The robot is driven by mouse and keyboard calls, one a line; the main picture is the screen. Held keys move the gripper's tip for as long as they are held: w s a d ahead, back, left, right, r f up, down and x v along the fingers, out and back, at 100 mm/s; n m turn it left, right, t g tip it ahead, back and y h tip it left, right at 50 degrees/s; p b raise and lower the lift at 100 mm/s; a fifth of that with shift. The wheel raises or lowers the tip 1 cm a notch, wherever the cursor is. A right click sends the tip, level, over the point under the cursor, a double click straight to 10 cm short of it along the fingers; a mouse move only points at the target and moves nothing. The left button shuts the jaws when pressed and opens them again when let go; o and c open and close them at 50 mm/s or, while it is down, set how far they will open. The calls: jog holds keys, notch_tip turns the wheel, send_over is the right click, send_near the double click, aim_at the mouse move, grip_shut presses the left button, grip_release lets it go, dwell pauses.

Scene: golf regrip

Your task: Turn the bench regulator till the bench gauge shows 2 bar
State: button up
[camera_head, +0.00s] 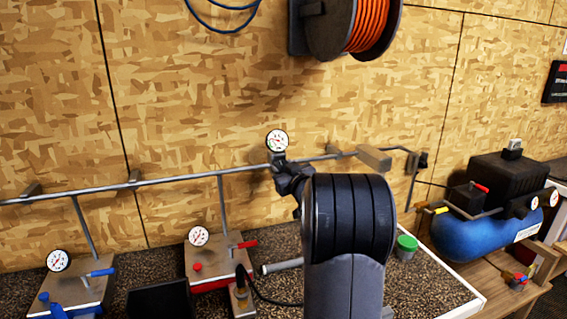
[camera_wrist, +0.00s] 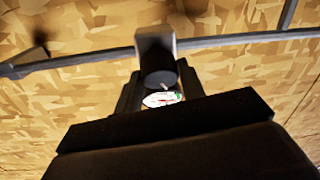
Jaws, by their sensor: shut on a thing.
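The bench gauge (camera_head: 277,140) is a round white dial on the pipe along the wall, above my gripper. It also shows as a flattened white dial (camera_wrist: 162,99) in the wrist view; its needle is too small to read there and in the head view. The bench regulator (camera_wrist: 157,52) is a grey body with a dark round knob (camera_wrist: 160,78) at its end. My gripper (camera_head: 290,180) is shut on the knob, with dark fingers on both sides of it in the wrist view. My arm hides much of the regulator in the head view.
Two more gauges (camera_head: 199,236) (camera_head: 58,261) stand on metal plates with red and blue handles at the left. A green-lidded cup (camera_head: 407,243) stands on the bench right of my arm. A blue compressor (camera_head: 480,232) is at the right. An orange hose reel (camera_head: 350,28) hangs above.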

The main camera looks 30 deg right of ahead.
jog(key=shift+n+y+p, duration=0.4)
jog(key=shift+n+y, duration=0.4)
jog(key=shift+n, duration=0.5)
jog(key=o, duration=1)
jog(key=shift+s, duration=0.15)
jog(key=s, duration=0.3)
jog(key=s+b, duration=0.1)
jog(key=s, duration=0.3)
jog(key=s+a+b, duration=0.1)
jog(key=s, duration=0.2)
jog(key=shift+s+a+r, duration=0.1)
jog(key=shift+s, duration=0.15)
jog(key=shift+w, duration=0.1)
